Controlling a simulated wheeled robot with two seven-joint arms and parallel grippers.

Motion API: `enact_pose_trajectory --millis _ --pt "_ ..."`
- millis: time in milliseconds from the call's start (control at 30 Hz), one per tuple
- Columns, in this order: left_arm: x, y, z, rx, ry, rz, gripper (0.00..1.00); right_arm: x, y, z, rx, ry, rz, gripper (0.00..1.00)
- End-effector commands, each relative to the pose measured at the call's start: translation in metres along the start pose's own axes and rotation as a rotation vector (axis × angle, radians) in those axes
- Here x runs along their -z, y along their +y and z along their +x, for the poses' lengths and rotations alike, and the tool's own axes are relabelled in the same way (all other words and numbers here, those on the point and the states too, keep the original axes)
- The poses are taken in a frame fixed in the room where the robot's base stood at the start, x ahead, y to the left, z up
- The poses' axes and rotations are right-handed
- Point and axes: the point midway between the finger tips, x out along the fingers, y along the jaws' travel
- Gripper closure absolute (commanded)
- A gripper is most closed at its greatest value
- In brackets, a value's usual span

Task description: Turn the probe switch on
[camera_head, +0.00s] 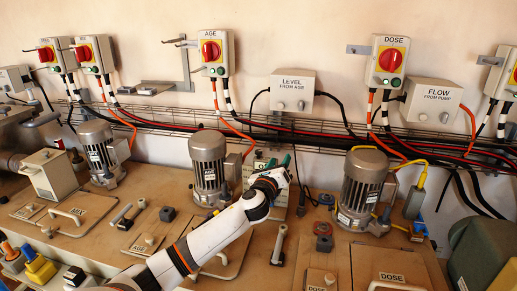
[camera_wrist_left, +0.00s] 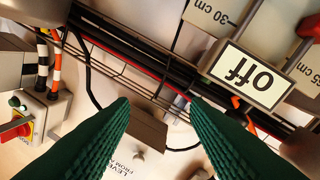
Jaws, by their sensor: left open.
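My left gripper (camera_head: 279,172) has dark green fingers and reaches a pale panel on the bench, between two grey motors. In the left wrist view the same gripper (camera_wrist_left: 160,101) is open, with nothing seen between its fingers. A white "Off" label (camera_wrist_left: 248,77) lies beyond the right finger in that view. A "30 cm" plate (camera_wrist_left: 212,15) is above it, with part of another "cm" plate at the right edge. In the head view the gripper covers much of the panel; part of a label (camera_head: 262,162) shows beside it. I cannot make out the probe switch itself. My right gripper is not in view.
Grey motors (camera_head: 208,165) and (camera_head: 362,187) stand on either side of my gripper. Behind are a wire cable tray (camera_head: 330,138) with cables and the "LEVEL FROM AGE" box (camera_head: 292,92). Switch boxes (camera_head: 216,53) and (camera_head: 387,62) hang on the wall. Lids with handles lie in front.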

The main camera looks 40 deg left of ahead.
Motion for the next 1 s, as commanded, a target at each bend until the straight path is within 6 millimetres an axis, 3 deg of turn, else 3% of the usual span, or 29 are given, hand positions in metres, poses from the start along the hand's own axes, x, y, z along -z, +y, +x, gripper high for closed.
enact_pose_trajectory --millis 200,433,567,1000 --pt "0.016 -0.038 -0.041 0.209 0.006 0.368 0.57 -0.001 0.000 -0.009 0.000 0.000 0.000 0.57" --pt "0.024 -0.053 -0.053 0.286 -0.009 0.504 0.57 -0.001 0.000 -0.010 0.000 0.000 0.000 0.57" --pt "0.025 -0.057 -0.040 0.288 -0.009 0.505 0.57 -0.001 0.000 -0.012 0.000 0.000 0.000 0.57" --pt "0.029 -0.077 0.035 0.285 -0.010 0.501 0.57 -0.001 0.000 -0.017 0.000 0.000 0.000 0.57"
